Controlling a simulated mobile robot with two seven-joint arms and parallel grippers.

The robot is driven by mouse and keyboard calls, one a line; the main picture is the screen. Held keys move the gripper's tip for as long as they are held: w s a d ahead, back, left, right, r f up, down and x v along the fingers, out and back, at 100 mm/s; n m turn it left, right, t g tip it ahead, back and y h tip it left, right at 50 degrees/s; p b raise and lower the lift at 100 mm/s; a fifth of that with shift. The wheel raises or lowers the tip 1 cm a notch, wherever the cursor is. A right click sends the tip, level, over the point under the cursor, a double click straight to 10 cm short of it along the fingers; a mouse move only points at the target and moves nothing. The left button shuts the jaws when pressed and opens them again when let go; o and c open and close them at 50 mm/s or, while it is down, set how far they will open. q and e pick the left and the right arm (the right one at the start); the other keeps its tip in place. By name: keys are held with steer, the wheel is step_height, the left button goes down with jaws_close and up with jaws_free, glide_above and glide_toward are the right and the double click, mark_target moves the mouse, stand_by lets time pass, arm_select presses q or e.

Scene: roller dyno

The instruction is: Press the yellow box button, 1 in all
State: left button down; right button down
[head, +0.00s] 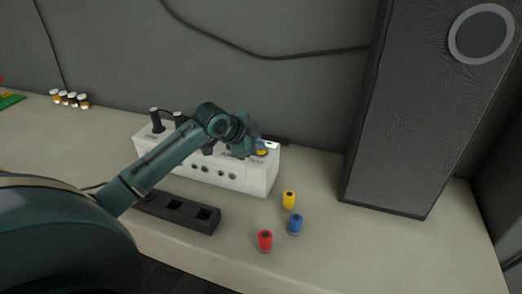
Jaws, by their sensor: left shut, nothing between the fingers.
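A white box (260,178) with knobs and sockets stands on the counter against the wall. A yellow button (262,153) shows on its top near the right end, partly covered by my gripper. My left arm comes in from the left across the box and hides much of its top. My left gripper (270,145) is shut and empty, with its fingertips just over or at the yellow button; I cannot tell whether they touch it. My right gripper is not in view.
Yellow (289,200), blue (295,225) and red (265,240) small cylinders stand in front of the box. A black slotted rack (178,210) lies left of them. A tall dark speaker (420,110) stands at right. Several small bottles (70,99) stand at far left.

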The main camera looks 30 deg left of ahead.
arm_select(q)
steer(key=shift+f, duration=0.3)
stand_by(0.4)
steer(key=shift+r+p, duration=0.4)
steer(key=shift+r, duration=0.5)
steer(key=shift+r, duration=2.5)
